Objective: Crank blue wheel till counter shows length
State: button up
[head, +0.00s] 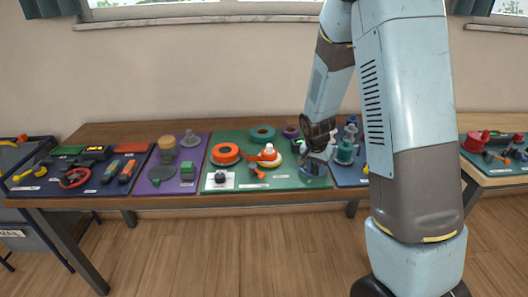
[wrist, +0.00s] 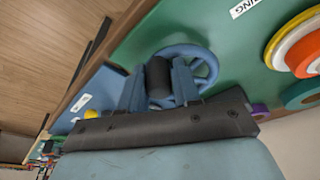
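The blue wheel (wrist: 207,62) lies flat on the green mat in the wrist view, with a dark upright crank handle (wrist: 158,82) at its near side. My gripper (wrist: 157,68) has one blue finger on each side of the handle, and both fingers appear to touch it. In the head view my gripper (head: 316,158) is down at the right end of the green mat, over the wheel (head: 314,170), which it partly hides. I cannot make out the counter or any reading on it.
A blue mat with a teal bobbin (head: 344,152) is close on the right. A purple mat (head: 198,154) is on the left.

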jog(key=o, duration=0.4)
jog(key=shift+r, duration=0.1)
jog(key=v, duration=1.4)
jog(key=s+d+r+n+t, duration=0.1)
jog(key=s+r+n, duration=0.1)
jog(key=s+r, duration=0.3)
jog(key=s+d+r+n+t+y, duration=0.1)
jog(key=s+r, duration=0.5)
jog(key=s, duration=0.6)
jog(key=s+d+r+n+t, duration=0.1)
jog(key=s+r+n, duration=0.2)
jog(key=s+r, duration=0.2)
jog(key=shift+s+r+n+y, duration=0.1)
jog(key=shift+s+n+y, duration=0.1)
jog(key=shift+s, duration=0.65)
jog(key=shift+s+r+n+y, duration=0.15)
jog(key=shift+s+n+y, duration=0.05)
jog(key=shift+s, duration=0.6)
